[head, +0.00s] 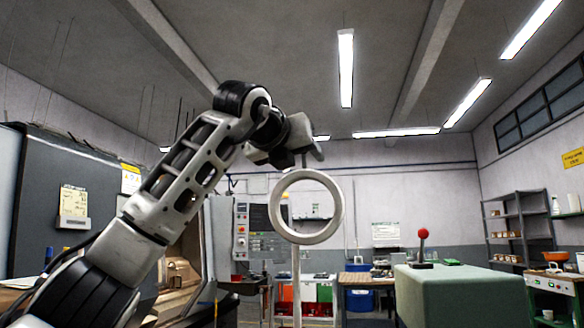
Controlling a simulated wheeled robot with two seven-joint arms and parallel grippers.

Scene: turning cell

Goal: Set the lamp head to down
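The lamp head appears to be a pale ring (306,238) on a thin upright pole (296,278) near the middle of the head view. The ring faces me, and the far wall shows through its opening. My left gripper (303,157) is at the top of the ring, with its grey finger parts just above the rim. I cannot tell whether it touches the ring, or how far apart its fingertips are. My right gripper is not in view.
A green block-shaped cabinet (462,297) with a red-knobbed lever (422,240) stands at the right. A machine with a control panel (241,228) is behind my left arm. Shelves (518,225) and a workbench (358,279) stand farther back. Open space surrounds the ring's right side.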

